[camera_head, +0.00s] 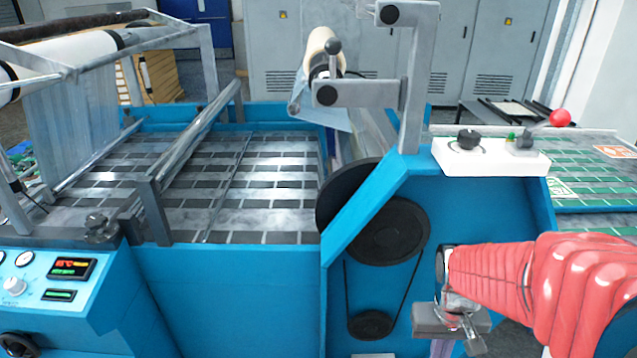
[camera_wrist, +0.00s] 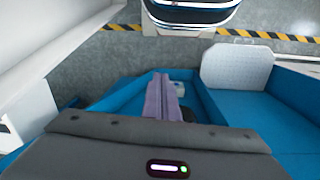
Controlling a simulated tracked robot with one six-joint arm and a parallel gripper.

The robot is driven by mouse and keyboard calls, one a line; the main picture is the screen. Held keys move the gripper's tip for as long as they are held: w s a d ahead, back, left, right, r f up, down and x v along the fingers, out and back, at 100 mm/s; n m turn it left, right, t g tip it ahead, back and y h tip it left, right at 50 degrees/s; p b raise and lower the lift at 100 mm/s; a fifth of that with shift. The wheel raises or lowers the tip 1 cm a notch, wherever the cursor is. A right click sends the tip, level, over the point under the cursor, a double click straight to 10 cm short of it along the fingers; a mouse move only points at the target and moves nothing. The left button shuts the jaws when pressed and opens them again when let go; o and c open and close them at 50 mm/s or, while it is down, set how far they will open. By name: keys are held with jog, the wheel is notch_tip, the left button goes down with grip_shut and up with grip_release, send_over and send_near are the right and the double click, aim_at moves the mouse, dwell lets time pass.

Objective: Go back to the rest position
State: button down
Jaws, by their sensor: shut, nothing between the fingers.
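My gripper (camera_head: 458,340) is at the lower right in the head view, at the end of my red-sleeved arm. In the wrist view the two purple-grey fingers of my gripper (camera_wrist: 163,88) lie side by side, shut and empty. Blue panels surround them in that view, with grey floor beyond. The fingertips are partly cut off or hard to make out in the head view.
A white control box (camera_head: 490,157) with a red-knobbed lever (camera_head: 560,118) sits atop the machine, above my arm. A green-patterned table (camera_head: 590,165) is at the right. Grey cabinets (camera_head: 285,50) stand behind. The wrist view shows open floor with yellow-black tape (camera_wrist: 262,36).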

jog(key=s+a+r+t, duration=0.2)
jog(key=a+r+t, duration=0.1)
jog(key=r, duration=0.5)
jog(key=s+a+r+n+t, duration=0.1)
jog(key=s+a+r+t, duration=0.1)
jog(key=a+r, duration=0.3)
notch_tip(320, 180, up, 3)
jog(key=shift+s+r+t+y, duration=0.2)
jog(key=shift+s+t+y, duration=0.2)
jog(key=shift+t, duration=0.1)
jog(key=shift+s, duration=0.15)
